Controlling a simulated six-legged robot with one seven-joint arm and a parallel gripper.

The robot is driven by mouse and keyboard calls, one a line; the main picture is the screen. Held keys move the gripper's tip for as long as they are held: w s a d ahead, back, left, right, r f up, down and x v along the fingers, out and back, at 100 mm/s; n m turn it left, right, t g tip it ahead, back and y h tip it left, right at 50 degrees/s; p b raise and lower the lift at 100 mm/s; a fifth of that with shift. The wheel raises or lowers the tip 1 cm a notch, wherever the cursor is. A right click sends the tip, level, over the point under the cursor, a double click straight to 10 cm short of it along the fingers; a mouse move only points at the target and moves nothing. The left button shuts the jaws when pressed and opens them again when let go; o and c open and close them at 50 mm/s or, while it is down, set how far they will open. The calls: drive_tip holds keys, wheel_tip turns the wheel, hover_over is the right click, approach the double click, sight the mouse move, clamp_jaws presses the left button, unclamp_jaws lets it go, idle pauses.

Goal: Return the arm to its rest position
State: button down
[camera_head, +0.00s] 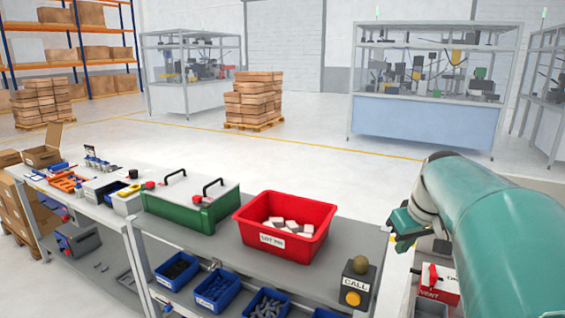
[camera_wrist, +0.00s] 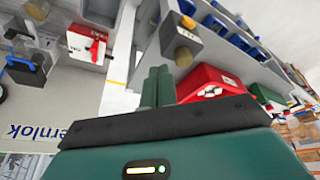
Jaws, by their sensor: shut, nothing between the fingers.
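My teal arm (camera_head: 500,225) reaches in from the right edge of the head view, over the right end of the workbench. A dark green part at its far end hangs near the bench edge, and the fingertips are not clear there. In the wrist view my gripper (camera_wrist: 158,80) shows two green fingers close together, shut with nothing between them. The red bin (camera_head: 285,228) with white blocks stands on the bench to the left of my arm. It also shows in the wrist view (camera_wrist: 205,77), beyond the fingers.
A call-button box (camera_head: 356,284) stands at the bench's right end, and a red-and-white vent box (camera_head: 438,285) lies close below my arm. A green case (camera_head: 190,207) and blue bins (camera_head: 215,288) are further left. Open floor (camera_head: 300,165) lies behind the bench, before glass-walled machines (camera_head: 430,85).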

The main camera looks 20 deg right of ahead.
drive_tip(key=s+a+f, duration=0.2)
drive_tip(key=s+a, duration=0.2)
drive_tip(key=a, duration=0.5)
drive_tip(key=s+a+f+t, duration=0.1)
drive_tip(key=s+a, duration=0.3)
drive_tip(key=a, duration=0.4)
drive_tip(key=s+a+f, duration=0.3)
drive_tip(key=s+a, duration=0.1)
drive_tip(key=a, duration=0.5)
drive_tip(key=shift+a+f+n+t+y, duration=0.2)
drive_tip(key=shift+a+n+t+y, duration=0.1)
drive_tip(key=shift+a+n, duration=0.1)
